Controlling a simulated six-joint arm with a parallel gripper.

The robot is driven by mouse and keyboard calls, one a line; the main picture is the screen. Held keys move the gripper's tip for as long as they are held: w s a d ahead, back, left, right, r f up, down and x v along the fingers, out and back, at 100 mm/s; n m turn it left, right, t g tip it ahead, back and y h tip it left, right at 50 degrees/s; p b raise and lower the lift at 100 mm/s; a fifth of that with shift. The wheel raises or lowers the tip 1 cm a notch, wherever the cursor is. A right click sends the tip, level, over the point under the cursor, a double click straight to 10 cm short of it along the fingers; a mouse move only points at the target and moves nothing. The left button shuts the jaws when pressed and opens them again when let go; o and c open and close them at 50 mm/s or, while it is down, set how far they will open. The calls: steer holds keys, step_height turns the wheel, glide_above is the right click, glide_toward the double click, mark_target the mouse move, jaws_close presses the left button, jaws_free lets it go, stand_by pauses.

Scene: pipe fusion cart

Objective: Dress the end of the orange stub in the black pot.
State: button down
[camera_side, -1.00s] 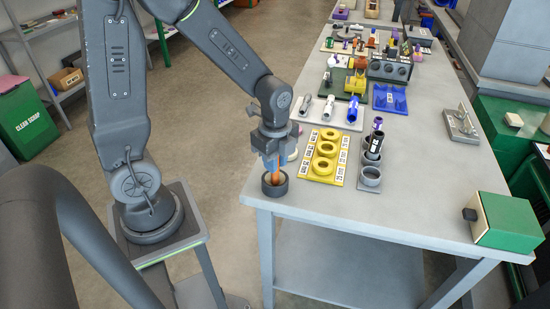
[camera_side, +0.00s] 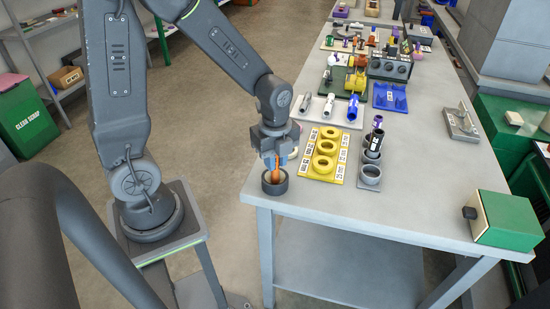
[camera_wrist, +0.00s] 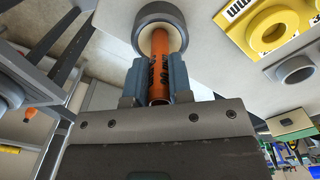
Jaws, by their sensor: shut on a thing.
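The black pot (camera_side: 275,186) stands at the near left corner of the table. My gripper (camera_side: 272,161) is directly above it, pointing down, with its blue fingers shut on the orange stub (camera_side: 276,174). In the wrist view the orange stub (camera_wrist: 160,62) sits between the two fingers (camera_wrist: 157,78), and its far end is inside the rim of the pot (camera_wrist: 137,20). The inside of the pot looks pale. I cannot tell whether the stub's end touches the pot's bottom.
A yellow plate with round rings (camera_side: 323,155) lies right of the pot. Grey cups (camera_side: 371,175) stand beyond it, one holding a dark tube. A white board (camera_side: 330,108) with pipe pieces lies behind. A green box (camera_side: 506,221) is at the right edge. The front table middle is clear.

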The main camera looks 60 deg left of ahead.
steer(key=shift+m, duration=0.3)
steer(key=n, duration=0.6)
steer(key=shift+f+n, duration=0.15)
steer(key=shift+n, duration=0.25)
steer(key=m, duration=0.6)
steer(key=shift+m, duration=0.4)
steer(key=n, duration=0.6)
steer(key=shift+n, duration=0.4)
steer(key=shift+m, duration=1.1)
steer(key=m, duration=0.4)
steer(key=shift+m, duration=0.3)
steer(key=n, duration=0.6)
steer(key=shift+n, duration=0.4)
steer(key=m, duration=0.6)
steer(key=shift+m, duration=0.4)
steer(key=n, duration=0.6)
steer(key=shift+n, duration=0.4)
steer(key=m, duration=0.6)
steer(key=shift+m, duration=0.4)
steer(key=n, duration=0.6)
steer(key=shift+n, duration=0.4)
steer(key=m, duration=0.7)
